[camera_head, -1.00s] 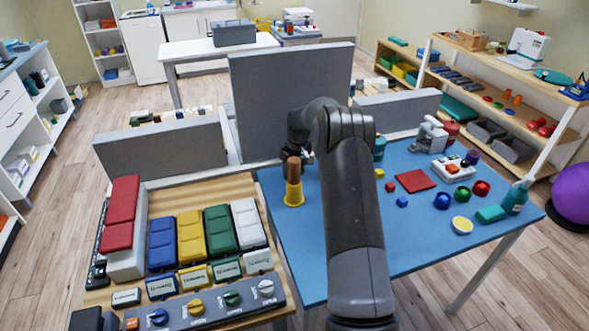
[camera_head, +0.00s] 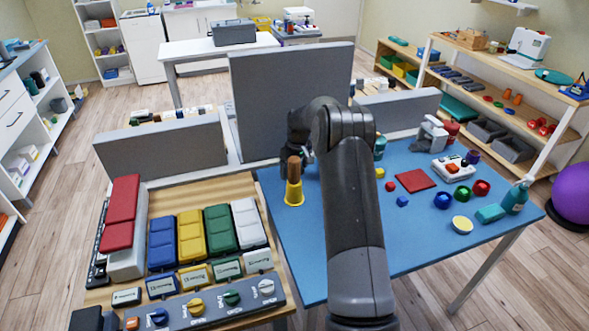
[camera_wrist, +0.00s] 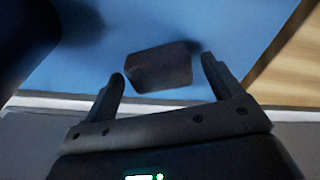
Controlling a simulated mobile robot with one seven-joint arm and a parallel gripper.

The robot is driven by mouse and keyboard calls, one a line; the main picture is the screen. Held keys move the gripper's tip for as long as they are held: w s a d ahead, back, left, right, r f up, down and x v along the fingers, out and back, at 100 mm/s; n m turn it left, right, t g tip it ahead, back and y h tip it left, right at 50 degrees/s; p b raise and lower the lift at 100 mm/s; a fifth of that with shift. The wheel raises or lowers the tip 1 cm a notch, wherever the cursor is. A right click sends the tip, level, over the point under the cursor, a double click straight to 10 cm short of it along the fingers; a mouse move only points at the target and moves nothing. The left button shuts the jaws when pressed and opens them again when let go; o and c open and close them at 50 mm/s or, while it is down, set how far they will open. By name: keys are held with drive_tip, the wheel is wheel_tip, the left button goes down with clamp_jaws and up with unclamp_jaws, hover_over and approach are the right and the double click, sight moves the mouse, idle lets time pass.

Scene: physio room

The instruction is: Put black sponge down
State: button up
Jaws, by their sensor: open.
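The black sponge (camera_wrist: 160,67) shows in the wrist view as a dark, rounded block over the blue table top (camera_wrist: 160,30). It lies between and slightly beyond the fingertips of my gripper (camera_wrist: 163,72).
Grey panels (camera_head: 290,100) rise behind the table. A red square (camera_head: 414,181), a small blue cube (camera_head: 402,201) and several coloured balls lie to the right. A wooden board with coloured blocks is at left.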

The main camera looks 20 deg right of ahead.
wheel_tip(320, 180, up, 11)
drive_tip(key=s, duration=0.1)
drive_tip(key=s+a+r+m+t+h, duration=0.1)
drive_tip(key=s+a+r, duration=0.3)
drive_tip(key=s+r, duration=0.6)
drive_tip(key=s+a+r+m+t, duration=0.1)
drive_tip(key=s+a+r, duration=0.4)
drive_tip(key=s+r, duration=0.5)
drive_tip(key=s+a+f+m+t, duration=0.1)
drive_tip(key=s+a, duration=0.1)
drive_tip(key=s, duration=1.1)
drive_tip(key=s+a+f+m+t, duration=0.1)
drive_tip(key=s+a+f, duration=0.1)
drive_tip(key=s, duration=1.2)
drive_tip(key=shift+s, duration=0.15)
